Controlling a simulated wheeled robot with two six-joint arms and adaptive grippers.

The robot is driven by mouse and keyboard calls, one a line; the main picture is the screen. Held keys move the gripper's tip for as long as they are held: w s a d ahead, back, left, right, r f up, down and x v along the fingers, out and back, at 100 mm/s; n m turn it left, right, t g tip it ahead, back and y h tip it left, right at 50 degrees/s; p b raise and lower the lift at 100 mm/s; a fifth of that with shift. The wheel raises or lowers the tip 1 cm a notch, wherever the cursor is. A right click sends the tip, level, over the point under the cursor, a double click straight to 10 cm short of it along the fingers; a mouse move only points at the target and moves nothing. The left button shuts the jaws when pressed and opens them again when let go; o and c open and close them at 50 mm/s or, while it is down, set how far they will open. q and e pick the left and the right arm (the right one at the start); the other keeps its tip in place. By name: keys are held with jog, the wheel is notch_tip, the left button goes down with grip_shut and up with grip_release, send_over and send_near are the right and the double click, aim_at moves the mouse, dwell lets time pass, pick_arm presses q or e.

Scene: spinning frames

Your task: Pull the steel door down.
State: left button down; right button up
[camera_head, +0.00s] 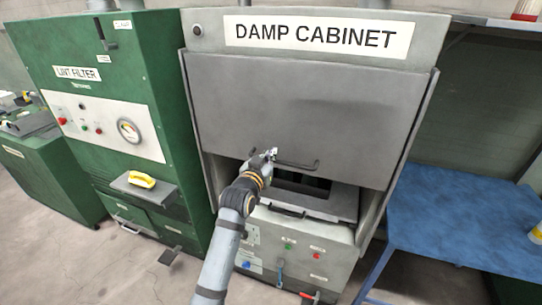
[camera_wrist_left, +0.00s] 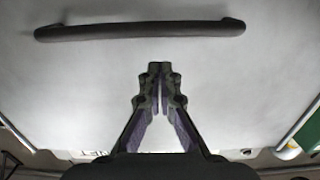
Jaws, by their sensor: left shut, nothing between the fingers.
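The steel door (camera_head: 299,110) is a grey panel on the front of the cabinet labelled DAMP CABINET (camera_head: 317,35). It is partly lowered, and an opening shows below its bottom edge. A dark bar handle (camera_head: 298,165) sits near that edge. My left gripper (camera_head: 270,153) is shut and empty, in front of the door at the handle's left end in the head view. In the left wrist view the shut fingertips (camera_wrist_left: 160,68) point at the door face, with the handle (camera_wrist_left: 140,30) beyond them, apart in the picture. My right gripper is not in view.
Inside the opening is a dark tray-like recess (camera_head: 304,185). Below are a green button (camera_head: 288,246) and a red button (camera_head: 316,255). A green lint filter machine (camera_head: 105,60) stands close on the left. A blue table (camera_head: 465,225) stands on the right.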

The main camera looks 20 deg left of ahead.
pick_arm(q)
notch_tip(320, 180, down, 2)
jog(key=shift+f, duration=0.1)
jog(key=shift+w, duration=0.1)
jog(key=shift+f, duration=0.15)
notch_tip(320, 180, down, 37)
jog(key=b, duration=2.3)
jog(key=shift+b, duration=0.4)
